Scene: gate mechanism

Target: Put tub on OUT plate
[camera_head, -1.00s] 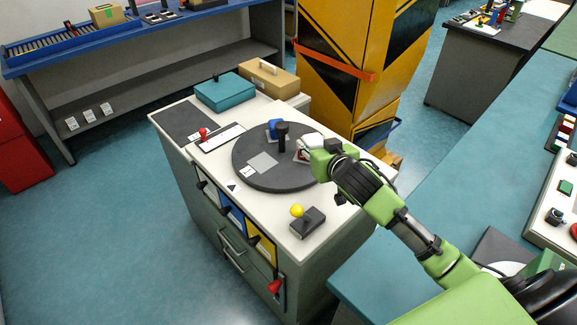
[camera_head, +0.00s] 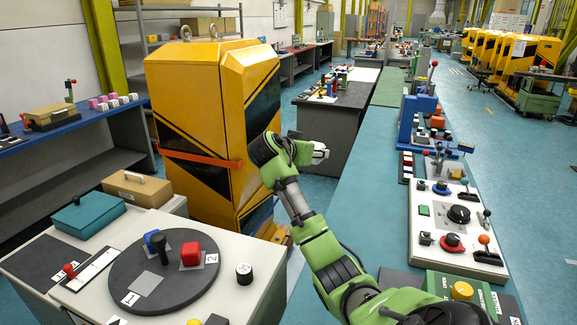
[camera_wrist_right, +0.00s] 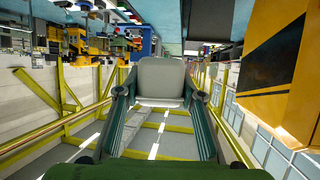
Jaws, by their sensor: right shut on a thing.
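My right gripper (camera_head: 312,152) is raised in the air, to the right of the yellow-and-black cabinet in the head view. In the right wrist view, my right gripper (camera_wrist_right: 160,98) is shut on a pale grey, rounded thing (camera_wrist_right: 162,78), which appears to be the tub. Only a small white part of it shows at the gripper tip in the head view. My left gripper is not in view. I cannot read an OUT label on any plate.
A dark turntable (camera_head: 164,272) with a red block (camera_head: 190,253), a blue block (camera_head: 154,241) and plates marked 1 and 2 is at lower left. The yellow-and-black cabinet (camera_head: 215,125) stands beside my arm. A control panel (camera_head: 458,224) sits on the long teal bench (camera_head: 352,205).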

